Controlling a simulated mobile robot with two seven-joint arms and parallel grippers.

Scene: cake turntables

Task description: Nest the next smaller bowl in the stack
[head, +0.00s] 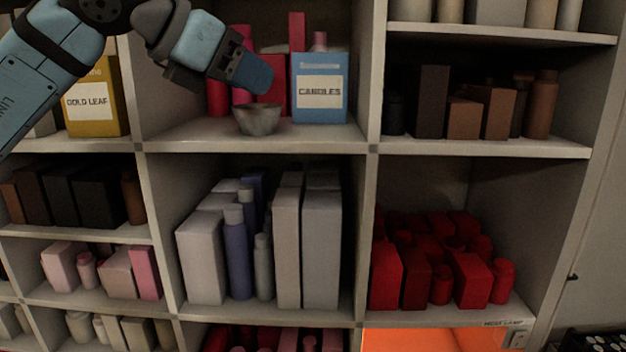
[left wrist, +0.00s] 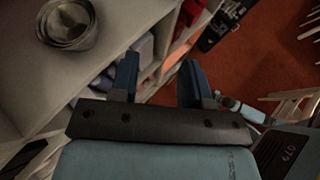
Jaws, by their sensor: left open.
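A grey bowl (head: 258,120) stands upright on the upper middle shelf, near its front edge. In the left wrist view the bowl stack (left wrist: 68,24) is at the top left, with round rims one inside another; how many bowls it holds I cannot tell. My left gripper (head: 256,76) is above the bowl in the head view, pointing right. In the left wrist view my left gripper (left wrist: 158,64) has its two blue fingers apart, with nothing between them, and the stack lies off to their left. No separate loose bowl shows. My right gripper is not in view.
A blue candles box (head: 320,92) stands right of the bowl, and red items (head: 270,92) stand behind. A yellow gold leaf box (head: 93,106) is in the left compartment. The shelf's front edge (head: 255,147) is bare. Orange floor (left wrist: 250,65) shows in the wrist view.

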